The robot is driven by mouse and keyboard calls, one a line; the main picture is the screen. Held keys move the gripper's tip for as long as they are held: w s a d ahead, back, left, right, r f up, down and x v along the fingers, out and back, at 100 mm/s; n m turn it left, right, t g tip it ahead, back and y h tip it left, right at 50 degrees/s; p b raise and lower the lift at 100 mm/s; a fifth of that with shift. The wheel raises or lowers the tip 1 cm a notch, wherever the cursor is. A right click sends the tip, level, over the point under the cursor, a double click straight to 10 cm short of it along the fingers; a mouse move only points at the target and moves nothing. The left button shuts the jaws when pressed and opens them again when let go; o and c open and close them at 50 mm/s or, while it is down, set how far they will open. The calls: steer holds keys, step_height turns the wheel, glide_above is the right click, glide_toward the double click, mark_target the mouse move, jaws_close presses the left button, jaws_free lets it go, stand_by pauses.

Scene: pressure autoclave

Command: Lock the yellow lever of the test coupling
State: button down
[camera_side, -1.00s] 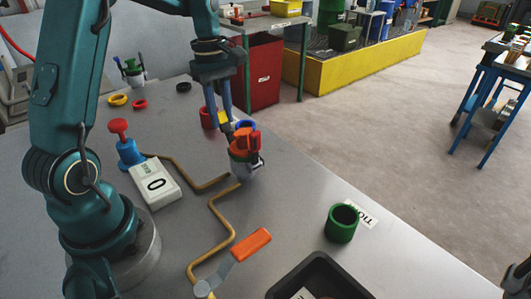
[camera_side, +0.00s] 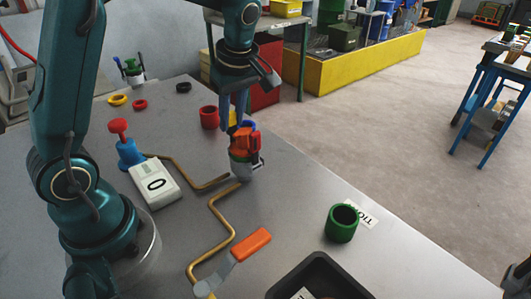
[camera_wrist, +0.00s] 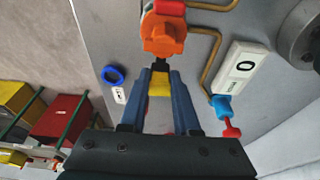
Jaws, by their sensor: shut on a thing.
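The yellow lever (camera_wrist: 159,86) reaches from the orange top toward my gripper (camera_wrist: 160,74). The blue fingers are shut on the lever, one on each side. In the side view my gripper (camera_side: 234,112) points down just behind the coupling, and the lever (camera_side: 233,118) is partly hidden by the fingers.
A red cup (camera_side: 208,117) stands behind left. A white gauge box (camera_side: 154,185), blue valve with red knob (camera_side: 128,152) and orange-handled valve (camera_side: 250,245) lie along the pipe. A green cup (camera_side: 341,223) and black tray (camera_side: 315,270) are in front.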

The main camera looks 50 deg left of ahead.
steer(key=shift+d+f, duration=0.15)
steer(key=shift+d, duration=0.05)
steer(key=c, duration=0.6)
jaws_free()
steer(key=shift+c, duration=0.2)
steer(key=shift+v, duration=2.6)
steer(key=shift+a, duration=0.1)
